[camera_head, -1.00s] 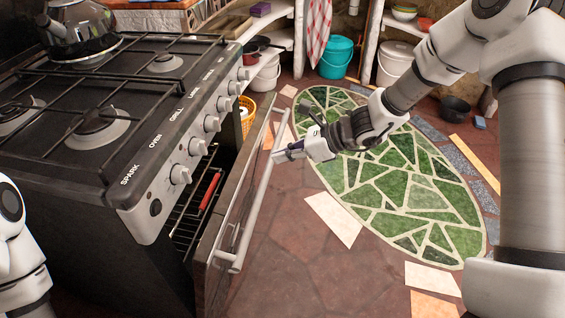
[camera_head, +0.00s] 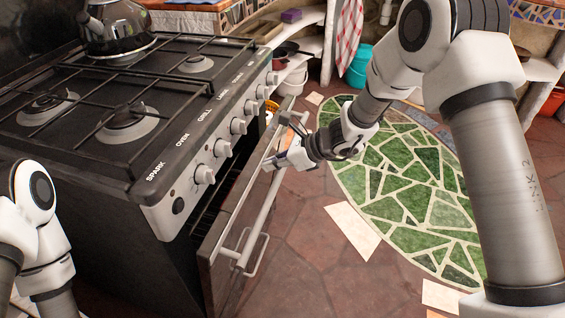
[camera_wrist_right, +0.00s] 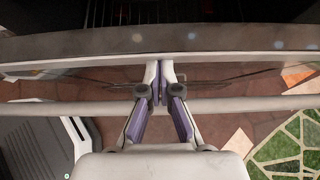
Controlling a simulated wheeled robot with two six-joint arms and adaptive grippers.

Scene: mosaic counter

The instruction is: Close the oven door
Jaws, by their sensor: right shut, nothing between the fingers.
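The oven (camera_head: 160,250) stands at the left, with a row of knobs on its front. Its door (camera_head: 222,245) is partly open, with a narrow dark gap showing behind its top edge. A pale bar handle (camera_head: 262,212) runs along the door's outer face. My right gripper (camera_head: 275,162) is at the door's outer side, near the far part of the handle. In the right wrist view the gripper (camera_wrist_right: 161,68) is shut and empty, its fingers crossing the handle bar (camera_wrist_right: 60,109) and pointing at the door's top edge (camera_wrist_right: 230,42). Contact is unclear. My left gripper is out of view.
A kettle (camera_head: 118,38) sits on the stove top. A green mosaic oval (camera_head: 400,180) and loose pale tiles (camera_head: 352,230) lie on the open floor to the right. A teal bucket (camera_head: 358,66) and shelves stand at the back.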

